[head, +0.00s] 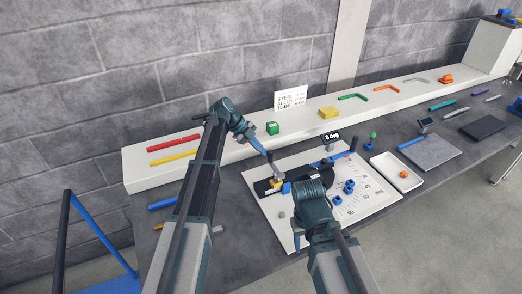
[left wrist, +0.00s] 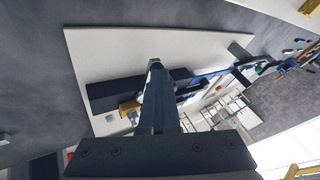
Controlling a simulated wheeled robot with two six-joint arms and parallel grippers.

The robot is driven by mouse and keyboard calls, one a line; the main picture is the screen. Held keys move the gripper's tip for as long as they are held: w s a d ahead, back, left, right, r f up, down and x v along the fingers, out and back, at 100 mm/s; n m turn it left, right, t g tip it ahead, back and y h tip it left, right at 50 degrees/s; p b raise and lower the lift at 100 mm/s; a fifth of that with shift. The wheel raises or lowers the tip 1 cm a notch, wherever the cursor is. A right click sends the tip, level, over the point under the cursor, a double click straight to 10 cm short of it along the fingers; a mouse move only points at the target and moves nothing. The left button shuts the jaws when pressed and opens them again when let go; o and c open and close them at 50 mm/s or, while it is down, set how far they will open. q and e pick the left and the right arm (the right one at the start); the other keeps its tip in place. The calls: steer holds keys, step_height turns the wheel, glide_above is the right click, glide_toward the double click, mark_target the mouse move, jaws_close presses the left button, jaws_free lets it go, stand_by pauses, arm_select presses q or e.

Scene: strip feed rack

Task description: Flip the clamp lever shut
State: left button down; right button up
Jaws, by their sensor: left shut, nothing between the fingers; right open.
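A white bending plate (head: 262,208) with an angle scale lies on the bench. On its left part is a dark bar carrying a small yellow clamp block (head: 277,183). A thin dark piece, which looks like the clamp lever (head: 272,166), rises steeply from the block. My left gripper (head: 266,154) is shut and empty at the piece's upper end; I cannot tell whether they touch. In the left wrist view the shut fingers (left wrist: 156,66) hide part of the bar, and the yellow block (left wrist: 128,108) shows beside them. My right gripper (head: 297,240) is open over the plate's front, partly hidden by its wrist.
A blue arm (head: 325,161) with a red end and a display reading 0 deg stand at the plate's back. Blue knobs (head: 348,187) sit on the scale. A white tray (head: 384,164) with an orange part lies right. A raised white shelf (head: 225,143) holds coloured pieces behind.

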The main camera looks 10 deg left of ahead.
arm_select(q)
steer(key=w+p+v, duration=0.1)
steer(key=p+v, duration=0.9)
steer(key=v, duration=0.3)
steer(key=shift+s+a+r+p, duration=0.3)
steer(key=shift+s+p, duration=0.1)
steer(key=shift+s, duration=0.15)
steer(key=s+d+f+n+g+y+b, duration=0.1)
steer(key=s+d+f+n+y, duration=0.1)
steer(key=s+d+n, duration=0.5)
steer(key=s+d+f+n+g+y, duration=0.1)
steer(key=s+d+f+n+y, duration=0.3)
steer(key=s, duration=0.6)
steer(key=s+d+n+t+y+b, duration=0.1)
steer(key=s+d+n, duration=0.3)
steer(key=s+n, duration=0.7)
steer(key=s+y, duration=0.1)
steer(key=s, duration=0.4)
steer(key=shift+f+y, duration=0.3)
steer(key=shift+y, duration=0.1)
